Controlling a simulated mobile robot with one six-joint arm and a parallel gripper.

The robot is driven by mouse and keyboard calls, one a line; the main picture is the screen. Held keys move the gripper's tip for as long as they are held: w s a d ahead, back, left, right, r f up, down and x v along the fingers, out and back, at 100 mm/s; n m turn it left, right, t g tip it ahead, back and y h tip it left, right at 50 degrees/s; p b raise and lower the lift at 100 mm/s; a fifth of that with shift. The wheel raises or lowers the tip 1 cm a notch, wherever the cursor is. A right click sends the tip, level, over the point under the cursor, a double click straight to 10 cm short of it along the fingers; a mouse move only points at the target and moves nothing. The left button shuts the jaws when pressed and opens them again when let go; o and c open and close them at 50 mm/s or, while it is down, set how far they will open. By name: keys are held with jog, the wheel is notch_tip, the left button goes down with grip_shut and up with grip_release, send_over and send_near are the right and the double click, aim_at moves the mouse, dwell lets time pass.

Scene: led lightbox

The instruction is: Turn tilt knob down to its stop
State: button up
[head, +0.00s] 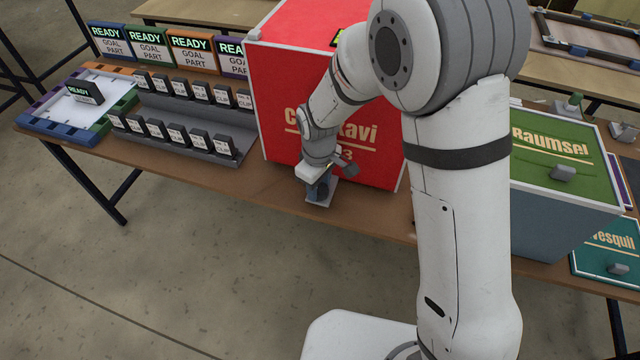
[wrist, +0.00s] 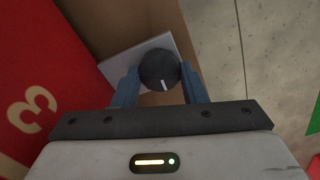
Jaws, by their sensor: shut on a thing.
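The tilt knob (wrist: 160,69) is a dark round knob with a white pointer mark, on a light grey square plate (wrist: 122,58). In the wrist view the mark points toward my gripper's body, slightly right of straight down. My gripper (wrist: 162,82) has its two blue fingers on either side of the knob, shut on it. In the head view my gripper (head: 321,188) reaches down to the plate (head: 319,200) at the table's front edge, before the red box. The knob is mostly hidden there by the fingers.
The red box (head: 285,95) stands right behind my gripper. Racks of black clips (head: 170,130) and a tray (head: 75,112) lie to the left. A green-lidded box (head: 550,150) stands to the right, partly behind my arm. The table's front edge is close.

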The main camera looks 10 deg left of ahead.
aim_at(319, 189)
jog(key=shift+w+r, duration=0.1)
jog(key=o, duration=1)
jog(key=shift+c, duration=0.2)
notch_tip(319, 189, up, 8)
jog(key=shift+f, duration=0.15)
jog(key=shift+s, duration=0.2)
